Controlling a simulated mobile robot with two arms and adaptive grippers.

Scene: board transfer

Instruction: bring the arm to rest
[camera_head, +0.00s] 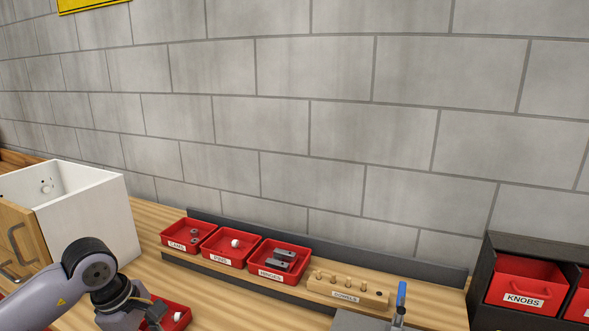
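My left arm comes in at the lower left, bent, its wrist cut by the bottom edge. Dark parts of what looks like my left gripper (152,312) show at its end, in front of a small red tray (179,324). The fingertips cannot be made out, so open or shut is unclear. A small white round piece shows at that tray. My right arm and gripper are not in view.
Red bins of cams (172,245), pins (222,262) and hinges (270,274), and a wooden dowel block (345,298), line the back. A blue-handled tool (401,293) stands upright near a KNOBS bin (525,290).

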